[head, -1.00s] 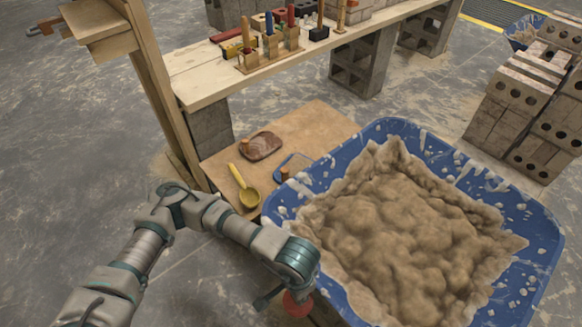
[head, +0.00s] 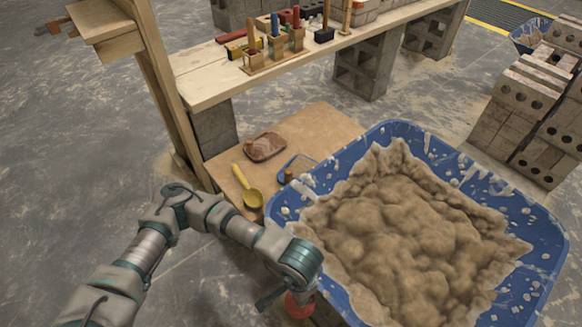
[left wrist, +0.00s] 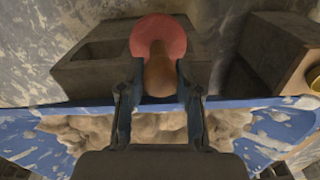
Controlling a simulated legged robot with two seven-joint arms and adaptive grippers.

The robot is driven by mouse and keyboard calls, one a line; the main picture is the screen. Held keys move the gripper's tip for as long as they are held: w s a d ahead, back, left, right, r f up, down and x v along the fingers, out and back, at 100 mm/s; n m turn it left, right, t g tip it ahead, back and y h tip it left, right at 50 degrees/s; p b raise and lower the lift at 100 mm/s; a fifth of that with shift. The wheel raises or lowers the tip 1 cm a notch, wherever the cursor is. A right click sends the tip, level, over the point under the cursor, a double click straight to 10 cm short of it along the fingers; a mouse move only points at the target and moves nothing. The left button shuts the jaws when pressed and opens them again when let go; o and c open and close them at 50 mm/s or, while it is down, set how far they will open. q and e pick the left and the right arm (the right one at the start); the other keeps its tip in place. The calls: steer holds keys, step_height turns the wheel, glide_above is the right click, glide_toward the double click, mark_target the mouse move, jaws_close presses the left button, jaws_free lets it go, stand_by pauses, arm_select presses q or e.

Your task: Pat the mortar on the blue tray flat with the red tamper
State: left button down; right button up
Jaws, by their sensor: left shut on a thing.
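My left gripper (head: 284,297) is at the near left side of the big blue tub, low beside its wall. It is shut on the red tamper (head: 299,306). In the left wrist view the fingers (left wrist: 159,95) clasp the tamper's brown handle, with its round red head (left wrist: 158,35) beyond them. A small blue-edged tray (head: 306,159) lies on the low board, partly hidden by the tub rim; a brown knob stands at it. I cannot make out mortar on it. Lumpy mortar (head: 400,235) fills the big tub. My right gripper is not in view.
The big blue tub (head: 545,235) takes up the right. On the low board (head: 325,122) are a reddish-brown tray (head: 265,148) and a yellow scoop (head: 246,188). A plank bench (head: 205,82) with tools stands behind. A hollow block (left wrist: 85,65) is below the gripper.

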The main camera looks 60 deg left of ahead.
arm_select(q)
steer(key=shift+r, duration=0.2)
steer(key=shift+s+a, duration=0.15)
steer(key=shift+a, duration=1.35)
steer(key=shift+f, duration=0.1)
steer(key=shift+f+b, duration=0.5)
steer(key=shift+f, duration=0.3)
steer(key=shift+r, duration=0.1)
